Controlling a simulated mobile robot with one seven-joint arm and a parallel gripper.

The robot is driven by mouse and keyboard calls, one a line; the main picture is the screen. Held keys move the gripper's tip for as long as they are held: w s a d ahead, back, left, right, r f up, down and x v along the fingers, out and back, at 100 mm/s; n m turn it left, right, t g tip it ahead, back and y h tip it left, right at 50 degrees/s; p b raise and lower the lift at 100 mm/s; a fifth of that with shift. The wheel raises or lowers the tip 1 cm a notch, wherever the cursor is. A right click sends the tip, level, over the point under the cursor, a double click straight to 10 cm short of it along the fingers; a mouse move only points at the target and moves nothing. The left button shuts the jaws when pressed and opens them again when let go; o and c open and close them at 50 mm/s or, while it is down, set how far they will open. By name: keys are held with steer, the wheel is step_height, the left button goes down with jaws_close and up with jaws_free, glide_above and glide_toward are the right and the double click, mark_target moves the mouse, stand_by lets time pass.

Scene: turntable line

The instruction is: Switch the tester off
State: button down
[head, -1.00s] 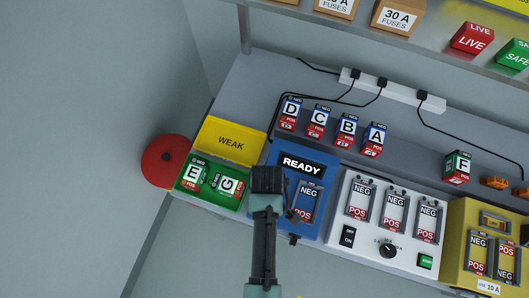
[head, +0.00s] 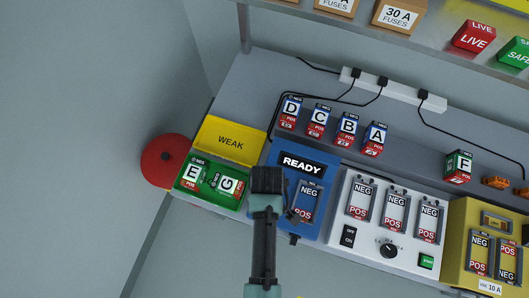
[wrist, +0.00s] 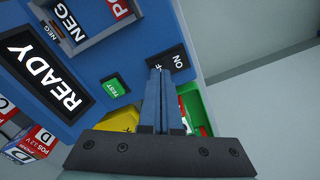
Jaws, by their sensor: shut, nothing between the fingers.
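The tester (head: 277,212) is a blue unit with a lit READY display (head: 301,164) at the left of the bench. It fills the left of the wrist view (wrist: 92,62), with a green TEST button (wrist: 115,88) and a black rocker switch marked ON and OFF (wrist: 177,57). My gripper (head: 268,178) is over the tester's left part. In the wrist view my gripper (wrist: 159,72) is shut and empty, its tips at the OFF end of the switch and partly covering that label. I cannot tell whether they touch. The display reads READY.
Batteries D, C, B and A (head: 347,129) stand behind, near black cables.

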steer(key=shift+f+b, duration=0.35)
steer(key=shift+f, duration=0.25)
step_height(320, 180, up, 7)
steer(key=p, duration=0.7)
steer(key=shift+r+p, duration=0.1)
steer(key=shift+p, duration=0.25)
stand_by(0.5)
